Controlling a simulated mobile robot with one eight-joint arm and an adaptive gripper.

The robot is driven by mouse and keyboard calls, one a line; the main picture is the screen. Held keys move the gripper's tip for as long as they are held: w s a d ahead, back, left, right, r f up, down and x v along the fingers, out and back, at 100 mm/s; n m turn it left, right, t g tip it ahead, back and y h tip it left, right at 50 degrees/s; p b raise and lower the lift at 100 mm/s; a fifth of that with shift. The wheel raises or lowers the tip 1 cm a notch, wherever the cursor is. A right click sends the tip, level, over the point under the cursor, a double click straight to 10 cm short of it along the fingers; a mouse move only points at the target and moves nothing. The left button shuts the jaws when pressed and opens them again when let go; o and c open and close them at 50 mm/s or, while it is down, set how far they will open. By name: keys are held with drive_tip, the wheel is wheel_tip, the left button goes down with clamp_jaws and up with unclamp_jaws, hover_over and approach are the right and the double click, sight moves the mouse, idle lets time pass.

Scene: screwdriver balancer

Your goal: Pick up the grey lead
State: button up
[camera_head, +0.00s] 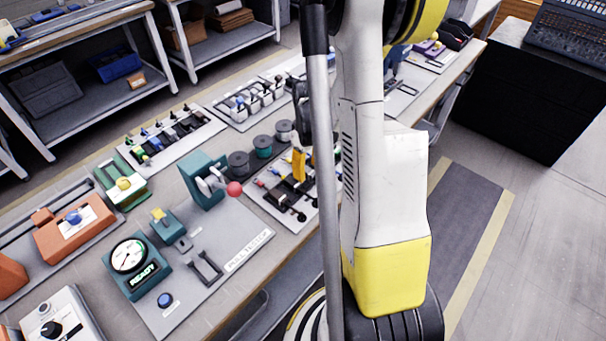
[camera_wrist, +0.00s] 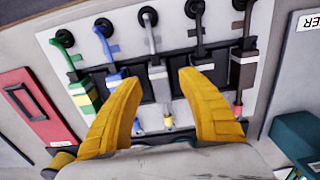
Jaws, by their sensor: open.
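The grey lead (camera_wrist: 158,82) lies on a white board (camera_wrist: 274,60) in the wrist view, the middle one of a row of leads. It has a light grey body, a pale cable running to a black ring end, and a yellowish tip. My gripper (camera_wrist: 156,77) is open, with one yellow finger on each side of the grey lead's body. I cannot tell how far the fingertips are above the board. In the head view, a yellow finger of my gripper (camera_head: 299,164) shows over the board, and my arm hides part of it.
Green (camera_wrist: 86,98) and blue (camera_wrist: 115,84) leads lie left of the grey lead, black (camera_wrist: 202,55) and brownish (camera_wrist: 243,70) ones right. A red panel (camera_wrist: 36,108) is left of the board. The teal pull tester (camera_head: 203,178) and spools (camera_head: 262,147) stand close by.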

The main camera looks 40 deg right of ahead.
drive_tip(key=shift+f, duration=0.6)
drive_tip(key=shift+r, duration=0.1)
clamp_jaws()
